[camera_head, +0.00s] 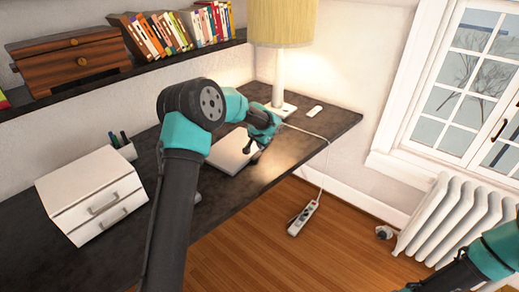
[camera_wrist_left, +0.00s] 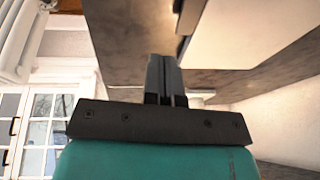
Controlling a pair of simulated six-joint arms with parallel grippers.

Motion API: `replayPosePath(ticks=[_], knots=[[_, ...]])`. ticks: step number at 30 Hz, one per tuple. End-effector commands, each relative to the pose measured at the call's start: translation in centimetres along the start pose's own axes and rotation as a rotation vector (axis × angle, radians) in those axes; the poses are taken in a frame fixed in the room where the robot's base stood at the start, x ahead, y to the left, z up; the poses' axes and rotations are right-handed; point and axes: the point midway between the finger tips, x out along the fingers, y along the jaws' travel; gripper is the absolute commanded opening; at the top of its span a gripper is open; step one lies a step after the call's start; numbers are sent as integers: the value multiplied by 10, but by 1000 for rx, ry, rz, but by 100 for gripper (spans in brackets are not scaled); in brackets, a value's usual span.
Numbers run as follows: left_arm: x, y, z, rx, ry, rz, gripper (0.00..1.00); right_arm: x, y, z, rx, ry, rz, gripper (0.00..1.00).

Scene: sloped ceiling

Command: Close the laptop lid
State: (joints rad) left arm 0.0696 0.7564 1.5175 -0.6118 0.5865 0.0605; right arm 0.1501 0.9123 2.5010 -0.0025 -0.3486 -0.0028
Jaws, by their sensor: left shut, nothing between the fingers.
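The laptop (camera_head: 228,154) is a flat light-grey slab on the dark desk. It looks shut or nearly shut in the head view, but I cannot tell whether a gap remains under the lid. My left gripper (camera_head: 254,147) is shut and empty at the laptop's right side, partly covering it; contact is unclear. In the left wrist view, my left gripper's fingers (camera_wrist_left: 164,78) are together beside the edge of a pale panel (camera_wrist_left: 258,30), which appears to be the laptop. My right arm shows at the bottom right of the head view, with its gripper out of frame.
On the desk (camera_head: 205,190) stand a white drawer box (camera_head: 92,195), a pen cup (camera_head: 126,150) and a lamp (camera_head: 280,75). A shelf with books (camera_head: 170,32) runs above. A power strip (camera_head: 303,218) lies on the floor, near a radiator (camera_head: 455,215).

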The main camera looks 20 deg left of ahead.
Motion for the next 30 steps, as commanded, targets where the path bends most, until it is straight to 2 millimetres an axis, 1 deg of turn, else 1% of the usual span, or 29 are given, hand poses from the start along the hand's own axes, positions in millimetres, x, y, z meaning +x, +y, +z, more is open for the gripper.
replayPosePath(ticks=[1, 3, 6, 10, 14, 26, 28, 30], knots=[[-11, 5, -1, 1, 2, 0, 0, 0, 0, 0, 0, 0, 0, 0], [-22, 11, -1, 2, 3, 0, 0, 0, 0, 0, 0, 0, 0, 0], [-34, 17, -1, 1, 1, -1, 0, 0, 0, 0, 0, 0, 0, 0], [-44, 22, -1, 0, 1, -1, 0, 0, 0, 0, 0, 0, 0, 0], [-47, 24, -1, 0, 0, -1, 0, 0, 0, 0, 0, 0, 0, 0], [-47, 23, -1, 0, 1, 0, 0, 0, 0, 0, 0, 0, 0, 0], [-45, 25, 0, -1, -1, 3, 0, 0, 0, 0, 0, 0, 0, 0], [-39, 29, 5, -2, -4, 15, 0, 0, 0, 0, 0, 0, 0, 0]])
